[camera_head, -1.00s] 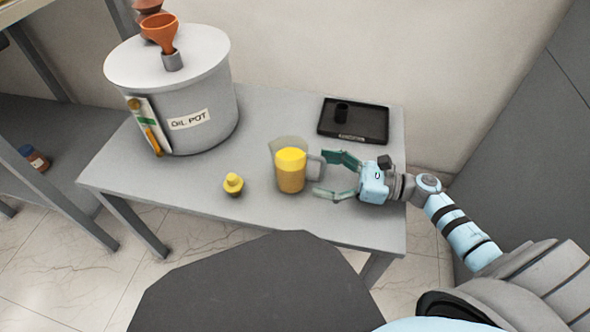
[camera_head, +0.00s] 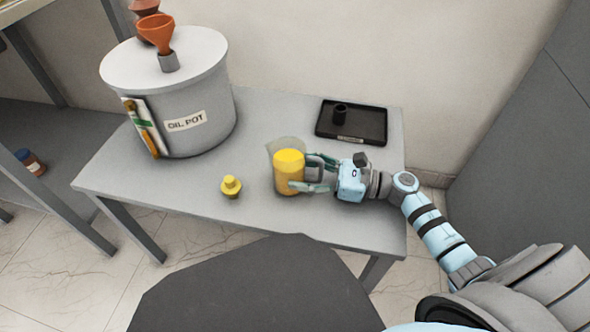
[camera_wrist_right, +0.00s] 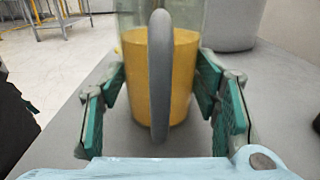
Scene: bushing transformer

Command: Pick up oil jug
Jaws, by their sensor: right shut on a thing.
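The oil jug (camera_head: 287,172), a clear jug with yellow oil and a grey handle, stands upright on the grey table. My right gripper (camera_head: 303,172) comes from the right, around the handle side, and is shut on the jug. In the right wrist view, the jug (camera_wrist_right: 183,75) is straight ahead with its handle between the two green-padded fingers (camera_wrist_right: 163,92). The fingers lie on both sides of the jug; the exact contact is hard to see. My left gripper is not in view.
A large oil pot (camera_head: 205,95) with an orange funnel (camera_head: 157,33) stands at the table's left. A small yellow-topped thing (camera_head: 231,187) is left of the jug. A black tray (camera_head: 365,123) holding a small dark cylinder lies behind. The table (camera_head: 200,215) is clear in front.

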